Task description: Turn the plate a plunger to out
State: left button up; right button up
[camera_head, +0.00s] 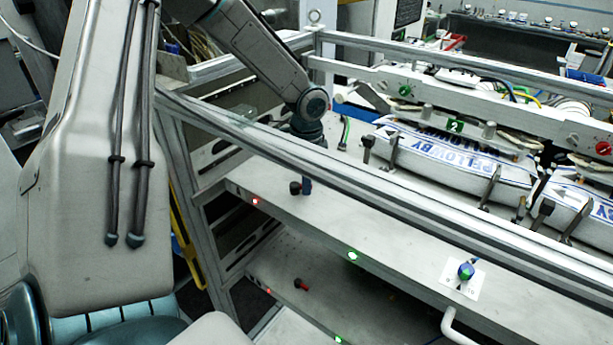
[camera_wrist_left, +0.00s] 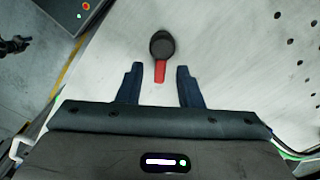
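A plunger with a round black knob (camera_wrist_left: 162,44) and a red stem (camera_wrist_left: 160,72) shows in the left wrist view. My left gripper (camera_wrist_left: 160,68) is open. Its two dark blue fingers stand apart on either side of the red stem, and the black head lies just beyond the fingertips. I see no finger touching it. I cannot read a label naming plate a. My right gripper is not in view.
A red light (camera_head: 255,201) and a green light (camera_head: 352,256) are on the rail. A blue-green knob (camera_head: 466,271) on a white plate is to the right. Another red-and-black plunger (camera_head: 301,285) sits lower. A metal frame bar (camera_head: 400,205) crosses in front of the left gripper's area.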

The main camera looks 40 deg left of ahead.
pick_arm(q)
jog(key=shift+c, duration=0.2)
grip_shut()
